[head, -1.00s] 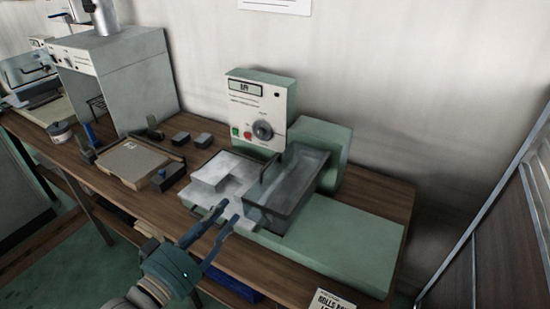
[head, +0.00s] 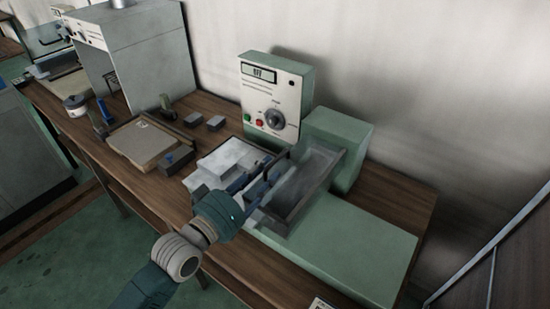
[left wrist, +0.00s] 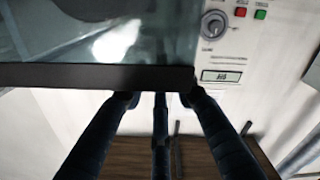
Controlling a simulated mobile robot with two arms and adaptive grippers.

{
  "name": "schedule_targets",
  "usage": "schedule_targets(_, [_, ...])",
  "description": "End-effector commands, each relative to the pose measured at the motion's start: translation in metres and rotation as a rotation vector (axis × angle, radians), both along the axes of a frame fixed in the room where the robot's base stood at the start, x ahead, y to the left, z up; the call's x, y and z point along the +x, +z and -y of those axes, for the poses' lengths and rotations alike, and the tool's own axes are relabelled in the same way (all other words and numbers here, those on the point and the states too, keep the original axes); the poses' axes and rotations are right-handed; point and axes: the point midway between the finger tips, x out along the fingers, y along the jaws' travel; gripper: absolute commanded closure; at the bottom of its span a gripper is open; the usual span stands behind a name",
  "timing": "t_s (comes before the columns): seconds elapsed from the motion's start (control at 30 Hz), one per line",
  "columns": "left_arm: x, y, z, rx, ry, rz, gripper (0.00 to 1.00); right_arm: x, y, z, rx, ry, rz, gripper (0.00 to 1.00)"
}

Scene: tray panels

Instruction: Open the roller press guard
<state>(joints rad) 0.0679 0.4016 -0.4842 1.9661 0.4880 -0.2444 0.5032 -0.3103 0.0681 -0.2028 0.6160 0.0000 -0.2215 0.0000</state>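The roller press (head: 340,255) is a green machine with a white control panel (head: 272,95) on the bench. Its guard (head: 318,170), a clear panel in a dark frame, lies low over the press; its dark frame edge (left wrist: 90,77) crosses the left wrist view. My left gripper (head: 262,180) is at the guard's left edge, where the handle is largely hidden by the fingers. My right gripper is not in view.
A pale metal plate (head: 225,160) lies left of the guard. Further left are a brown tray board (head: 143,143), small dark blocks (head: 193,119) and a grey box-shaped machine (head: 140,50). A wall stands close behind the bench. The floor in front is clear.

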Motion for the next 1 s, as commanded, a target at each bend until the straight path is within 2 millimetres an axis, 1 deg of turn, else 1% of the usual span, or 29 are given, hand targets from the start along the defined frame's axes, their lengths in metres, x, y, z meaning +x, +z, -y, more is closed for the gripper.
schedule_targets(0.03, [0.009,0.002,0.006,-0.001,0.000,0.002,0.72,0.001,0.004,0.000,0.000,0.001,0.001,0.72])
schedule_targets(0.1, [0.018,0.003,0.013,0.000,0.000,0.002,0.72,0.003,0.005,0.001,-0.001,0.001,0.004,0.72])
schedule_targets(0.3, [0.035,0.001,0.024,0.001,0.000,0.001,0.72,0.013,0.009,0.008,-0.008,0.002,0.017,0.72])
schedule_targets(0.63, [0.038,0.000,0.027,0.001,0.000,0.001,0.72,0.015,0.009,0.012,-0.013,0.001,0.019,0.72])
schedule_targets(0.67, [0.037,0.000,0.027,0.001,0.000,0.001,0.74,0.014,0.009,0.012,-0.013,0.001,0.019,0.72])
schedule_targets(0.7, [0.037,0.000,0.027,0.001,0.000,0.001,0.82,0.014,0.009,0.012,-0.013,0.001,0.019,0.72])
schedule_targets(0.8, [0.037,0.000,0.027,0.001,0.000,0.001,1.00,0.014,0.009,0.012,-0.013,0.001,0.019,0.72])
schedule_targets(1.0, [0.037,0.000,0.027,0.001,-0.001,0.000,1.00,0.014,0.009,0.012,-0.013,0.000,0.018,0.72])
